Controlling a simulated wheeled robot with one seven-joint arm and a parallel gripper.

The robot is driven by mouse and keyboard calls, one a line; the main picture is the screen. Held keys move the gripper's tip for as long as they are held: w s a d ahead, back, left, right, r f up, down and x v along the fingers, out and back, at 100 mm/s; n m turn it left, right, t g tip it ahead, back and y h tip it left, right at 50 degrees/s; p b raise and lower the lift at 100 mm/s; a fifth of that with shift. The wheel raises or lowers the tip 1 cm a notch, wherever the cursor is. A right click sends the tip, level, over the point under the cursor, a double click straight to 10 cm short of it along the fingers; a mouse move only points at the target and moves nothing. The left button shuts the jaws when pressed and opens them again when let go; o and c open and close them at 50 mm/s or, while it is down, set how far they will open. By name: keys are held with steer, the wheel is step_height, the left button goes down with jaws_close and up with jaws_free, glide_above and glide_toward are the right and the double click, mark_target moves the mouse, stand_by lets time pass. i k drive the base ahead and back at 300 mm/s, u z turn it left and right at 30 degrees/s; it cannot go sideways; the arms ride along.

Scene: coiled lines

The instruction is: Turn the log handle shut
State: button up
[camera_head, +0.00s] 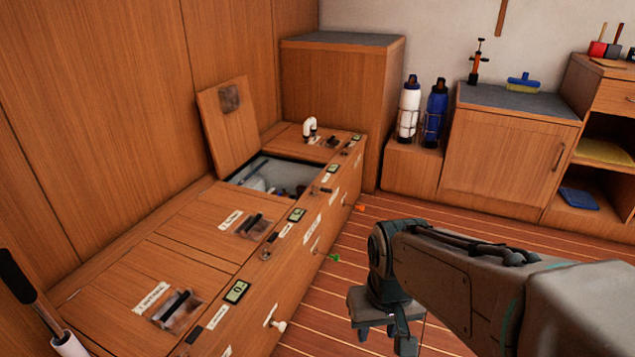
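I cannot tell which handle is the log handle, as the labels are too small to read. The wooden bench at left has a near lid with a black handle (178,303) and a middle lid with a black handle (252,224). On the bench's front are a green handle (335,258), an orange one (360,208) and a white knob (279,325). My gripper (384,338) hangs pointing down over the floor, right of the bench and apart from it. Its fingers look spread, with nothing seen between them.
A raised lid (228,125) leans on the wall behind an open compartment (276,178) with things inside. Small displays (236,291) line the bench edge. A white bottle (409,108) and a blue bottle (435,115) stand at the back. The striped floor (445,212) is clear between bench and cabinets.

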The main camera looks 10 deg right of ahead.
mark_target(323, 189)
steer(key=z, duration=0.45)
steer(key=i, duration=1.1)
steer(key=u, duration=0.1)
